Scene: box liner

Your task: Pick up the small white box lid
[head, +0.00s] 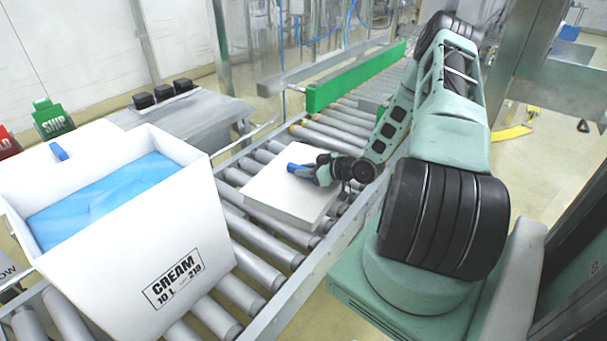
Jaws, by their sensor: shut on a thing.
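The small white box lid (277,193) is a flat white slab over the conveyor rollers, right of the big box. A small blue piece (293,167) shows on its top, at my gripper's tip. My gripper (304,172) reaches in from the right, low over the lid, and is shut on the lid at this blue piece. The fingers are small and partly hidden, so the exact contact is unclear. I cannot tell whether the lid touches the rollers.
A large open white box (190,225) marked CREAM, with blue liner inside, stands at the left on the rollers (240,293). Its flap carries another blue piece (58,151). A metal table (190,115) stands at the back left.

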